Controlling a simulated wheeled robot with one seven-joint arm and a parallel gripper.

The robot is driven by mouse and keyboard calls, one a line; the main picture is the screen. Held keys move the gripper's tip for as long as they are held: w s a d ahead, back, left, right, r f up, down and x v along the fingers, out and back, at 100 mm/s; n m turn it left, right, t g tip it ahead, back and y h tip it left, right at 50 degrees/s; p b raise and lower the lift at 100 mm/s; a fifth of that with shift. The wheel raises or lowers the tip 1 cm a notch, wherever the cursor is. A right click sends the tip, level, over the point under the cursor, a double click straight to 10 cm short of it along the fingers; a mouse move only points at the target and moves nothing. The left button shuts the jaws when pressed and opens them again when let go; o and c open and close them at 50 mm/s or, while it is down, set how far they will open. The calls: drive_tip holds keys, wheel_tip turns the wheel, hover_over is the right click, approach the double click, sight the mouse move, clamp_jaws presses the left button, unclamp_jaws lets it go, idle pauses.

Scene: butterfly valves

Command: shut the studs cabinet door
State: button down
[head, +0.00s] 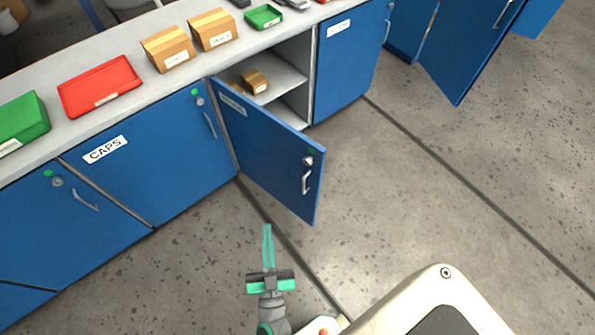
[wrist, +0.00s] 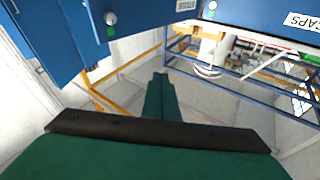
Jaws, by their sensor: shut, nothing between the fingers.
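A blue cabinet door (head: 270,150) stands open in the head view, hinged at its left edge and swung out over the floor. It has a silver handle (head: 306,183), a round lock and a label too small to read. Behind it is an open cabinet compartment (head: 290,75) with a shelf and a small cardboard box (head: 255,82). My gripper (head: 267,229) is shut and empty, in front of the door and left of its free edge, apart from it in the picture. In the wrist view my closed fingers (wrist: 160,80) point toward blue panels with a lock (wrist: 110,18).
The closed CAPS door (head: 150,155) is left of the open compartment. Another blue door (head: 470,50) stands open at upper right. The counter holds a red tray (head: 100,87), a green bin (head: 20,120) and cardboard boxes (head: 167,50). Grey floor (head: 430,190) right of the door is clear.

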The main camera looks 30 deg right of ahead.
drive_tip(key=w+d+f+m+g+h, duration=0.5)
drive_tip(key=w+d+f+g+h, duration=0.1)
drive_tip(key=w+g, duration=0.15)
drive_tip(key=m+g+h, duration=0.1)
drive_tip(key=m+g, duration=0.2)
drive_tip(key=g, duration=0.3)
approach(304, 165)
drive_tip(key=x, duration=0.4)
drive_tip(key=shift+d+f, duration=0.15)
drive_tip(key=shift+w+d, duration=0.45)
drive_tip(key=shift+d, duration=0.55)
drive_tip(key=shift+d, duration=0.1)
